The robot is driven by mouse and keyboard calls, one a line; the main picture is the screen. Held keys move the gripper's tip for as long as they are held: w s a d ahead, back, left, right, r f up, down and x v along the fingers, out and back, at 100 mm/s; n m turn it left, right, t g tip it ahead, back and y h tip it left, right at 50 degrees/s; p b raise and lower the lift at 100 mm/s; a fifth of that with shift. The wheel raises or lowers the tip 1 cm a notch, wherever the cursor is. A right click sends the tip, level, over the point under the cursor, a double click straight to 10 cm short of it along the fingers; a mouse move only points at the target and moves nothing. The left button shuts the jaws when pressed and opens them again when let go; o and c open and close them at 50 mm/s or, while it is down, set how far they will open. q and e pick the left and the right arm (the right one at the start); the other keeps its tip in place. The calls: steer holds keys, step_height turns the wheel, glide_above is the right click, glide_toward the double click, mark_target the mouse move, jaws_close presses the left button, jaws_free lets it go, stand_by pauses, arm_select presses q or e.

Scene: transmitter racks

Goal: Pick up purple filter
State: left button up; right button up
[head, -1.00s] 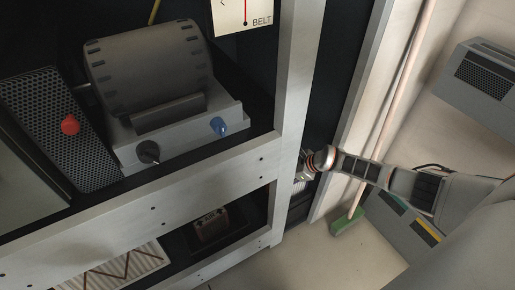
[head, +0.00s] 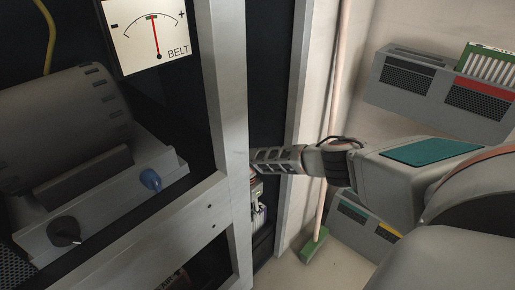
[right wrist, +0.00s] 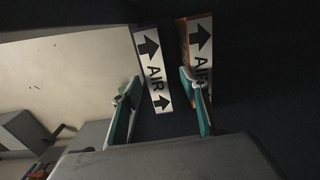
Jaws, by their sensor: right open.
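In the right wrist view, a filter with a white AIR label and black arrows (right wrist: 153,60) has a thin purple edge at its upper left; I take it as the purple filter. A second AIR filter with an orange edge (right wrist: 200,42) stands to its right. My right gripper (right wrist: 160,80) is open, with one finger left of the purple-edged filter's label and the other over the orange-edged one. Contact cannot be told. In the head view my right arm reaches behind the rack post, which hides the fingertips. My left gripper is not in view.
The pale rack post (head: 228,130) stands close beside my right arm. A drum machine with knobs (head: 100,190) sits on the shelf at left, below a BELT gauge (head: 150,35). A green-headed broom (head: 314,246) leans at the wall. Grey vented boxes (head: 440,90) are at right.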

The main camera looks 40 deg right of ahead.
mark_target(256, 226)
steer(key=shift+s+d+f, duration=0.1)
steer(key=shift+s+f, duration=0.05)
steer(key=shift+f, duration=0.15)
steer(key=shift+f+b, duration=0.55)
steer(key=shift+f, duration=0.85)
step_height(256, 226, down, 4)
steer(key=shift+s+d+f+b, duration=0.1)
steer(key=shift+s+b, duration=0.05)
steer(key=shift+b, duration=0.6)
steer(key=c, duration=1.2)
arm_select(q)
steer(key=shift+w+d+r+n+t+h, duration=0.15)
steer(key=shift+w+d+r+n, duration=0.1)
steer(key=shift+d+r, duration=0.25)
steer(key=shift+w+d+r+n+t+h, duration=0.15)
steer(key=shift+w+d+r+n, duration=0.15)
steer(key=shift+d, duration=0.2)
arm_select(e)
steer(key=shift+c, duration=0.2)
